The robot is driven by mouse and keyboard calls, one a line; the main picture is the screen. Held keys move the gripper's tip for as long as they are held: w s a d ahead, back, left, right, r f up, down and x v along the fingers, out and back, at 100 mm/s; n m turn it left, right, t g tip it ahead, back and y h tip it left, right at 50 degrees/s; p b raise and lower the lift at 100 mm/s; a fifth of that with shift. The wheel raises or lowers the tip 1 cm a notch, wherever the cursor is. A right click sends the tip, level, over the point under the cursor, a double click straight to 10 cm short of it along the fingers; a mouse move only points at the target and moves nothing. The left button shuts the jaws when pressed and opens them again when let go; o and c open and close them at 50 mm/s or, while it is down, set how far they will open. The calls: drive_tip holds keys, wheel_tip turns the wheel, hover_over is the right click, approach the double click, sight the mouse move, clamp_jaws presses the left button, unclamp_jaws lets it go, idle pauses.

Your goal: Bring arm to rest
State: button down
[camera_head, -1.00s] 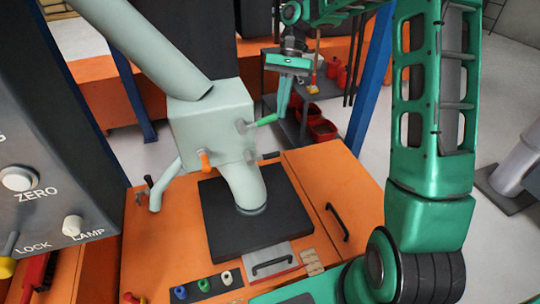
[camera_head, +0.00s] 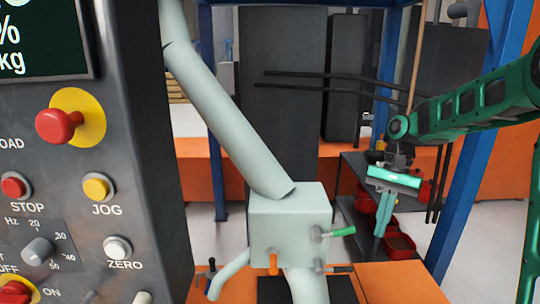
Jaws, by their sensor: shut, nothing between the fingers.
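My green arm (camera_head: 480,108) reaches in from the right edge. My gripper (camera_head: 381,234) hangs from its end, fingers pointing down and closed together, with nothing held. It is in the air to the right of the pale green box (camera_head: 290,222) with its sloping pipe (camera_head: 225,115). A small green-handled lever (camera_head: 341,232) on the box is a little left of the fingers, with a gap between them in the picture. The box also carries an orange-handled lever (camera_head: 272,262).
A grey control panel (camera_head: 100,180) with buttons and a red knob fills the left side. An orange bench (camera_head: 390,284) lies below. Behind my gripper are a dark shelf (camera_head: 358,165) with red bins (camera_head: 402,246) and a blue post (camera_head: 462,190).

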drive_tip(key=s+d+t, duration=0.1)
drive_tip(key=s+d, duration=0.2)
drive_tip(key=s, duration=0.6)
drive_tip(key=s+d+t+h, duration=0.1)
drive_tip(key=s+d, duration=0.3)
drive_tip(key=s, duration=0.6)
drive_tip(key=s+d+n+t+h, duration=0.1)
drive_tip(key=s+d, duration=0.3)
drive_tip(key=s, duration=0.6)
drive_tip(key=shift+f, duration=0.45)
drive_tip(key=shift+w+f, duration=0.25)
drive_tip(key=shift+w, duration=0.3)
